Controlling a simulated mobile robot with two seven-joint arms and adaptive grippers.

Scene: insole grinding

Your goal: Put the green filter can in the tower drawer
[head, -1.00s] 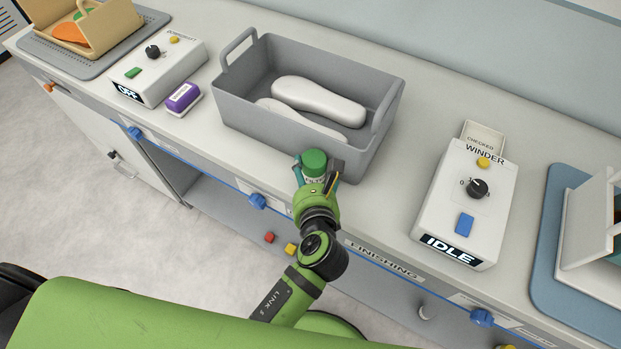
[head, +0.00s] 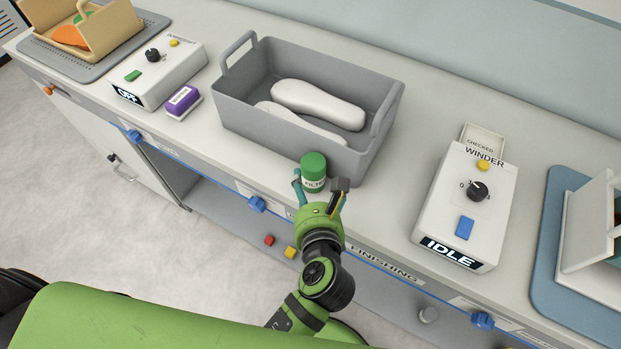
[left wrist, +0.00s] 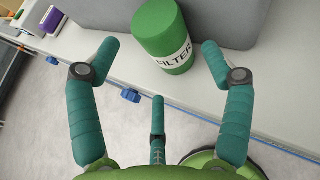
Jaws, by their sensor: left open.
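The green filter can (head: 313,168) has a white FILTER label and stands upright on the bench front, close to the grey tote. My left gripper (head: 319,187) is open and empty on the near side of the can, its fingers spread toward it. In the left wrist view the can (left wrist: 163,32) lies ahead between the spread fingertips of the gripper (left wrist: 160,50), with gaps on both sides. My right gripper is not in view. I cannot identify a tower drawer; the bench front has blue knobs (head: 257,204).
The grey tote (head: 285,127) holds white insoles (head: 318,102). A winder box (head: 467,205) reading IDLE stands right, with a blue mat (head: 553,255) beyond it. A purple block (head: 184,101) and a switch box (head: 160,72) stand left. Bench between tote and winder is clear.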

